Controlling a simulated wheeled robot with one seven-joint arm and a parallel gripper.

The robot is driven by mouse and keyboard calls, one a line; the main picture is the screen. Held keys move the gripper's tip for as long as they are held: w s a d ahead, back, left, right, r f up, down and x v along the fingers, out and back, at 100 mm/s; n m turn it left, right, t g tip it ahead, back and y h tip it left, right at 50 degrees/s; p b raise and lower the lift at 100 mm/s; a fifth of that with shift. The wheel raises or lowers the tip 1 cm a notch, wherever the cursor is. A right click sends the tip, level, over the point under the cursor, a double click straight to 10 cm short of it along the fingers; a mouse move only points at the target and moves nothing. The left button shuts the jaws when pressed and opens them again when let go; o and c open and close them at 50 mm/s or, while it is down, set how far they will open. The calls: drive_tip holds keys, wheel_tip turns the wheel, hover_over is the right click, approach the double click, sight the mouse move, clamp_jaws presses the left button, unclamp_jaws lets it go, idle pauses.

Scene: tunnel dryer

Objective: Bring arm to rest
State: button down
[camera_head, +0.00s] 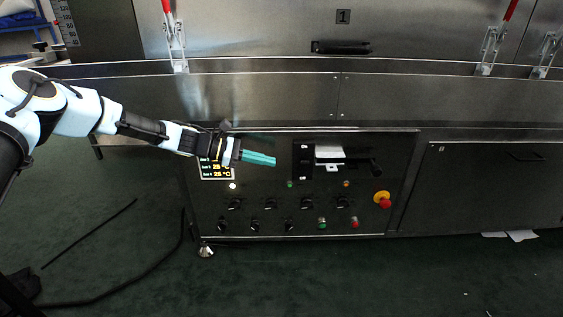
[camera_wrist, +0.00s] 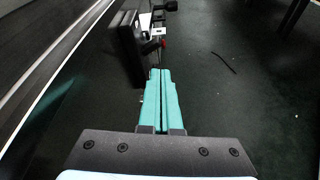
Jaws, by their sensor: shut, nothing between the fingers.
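My arm reaches in from the left in the head view. My gripper (camera_head: 274,160), with teal fingers, is in front of the upper part of the black control panel (camera_head: 255,192), left of the main switch box (camera_head: 303,160). The fingers are together with nothing between them; in the wrist view my gripper (camera_wrist: 160,72) also shows its two fingers side by side. The switch box (camera_wrist: 127,50) stands beyond the fingertips, a little to the left, in that view. I cannot tell whether the fingertips touch it. My gripper partly covers the temperature display (camera_head: 215,170).
The panel carries several black knobs (camera_head: 270,203) and a red emergency stop (camera_head: 383,200). Steel dryer doors with red-handled clamps (camera_head: 176,40) are above. A cable (camera_head: 130,285) lies on the green floor (camera_head: 330,280), which is otherwise mostly clear in front.

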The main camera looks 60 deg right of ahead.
drive_tip(key=shift+v, duration=0.75)
drive_tip(key=shift+a, duration=0.1)
drive_tip(key=w+a+r+m+t+y, duration=0.1)
drive_tip(key=w+a+m+t+y, duration=0.2)
drive_tip(key=a, duration=0.7)
drive_tip(key=w+a+r+t+y, duration=0.1)
drive_tip(key=w+a+t, duration=0.1)
drive_tip(key=w+a, duration=0.65)
drive_tip(key=w+a+m+t+y, duration=0.2)
drive_tip(key=a+t, duration=0.1)
drive_tip(key=a, duration=1)
drive_tip(key=s+a+r+m+t+y, duration=0.1)
drive_tip(key=s+a+r, duration=0.15)
drive_tip(key=a, duration=0.75)
drive_tip(key=s+a+r+t+y, duration=0.1)
drive_tip(key=a+r+t, duration=0.15)
drive_tip(key=a, duration=0.75)
drive_tip(key=s+a+r+m+t+y, duration=0.1)
drive_tip(key=s+a+r, duration=0.15)
drive_tip(key=a, duration=0.65)
wheel_tip(320, 180, up, 31)
drive_tip(key=p, duration=3.1)
drive_tip(key=shift+w, duration=0.4)
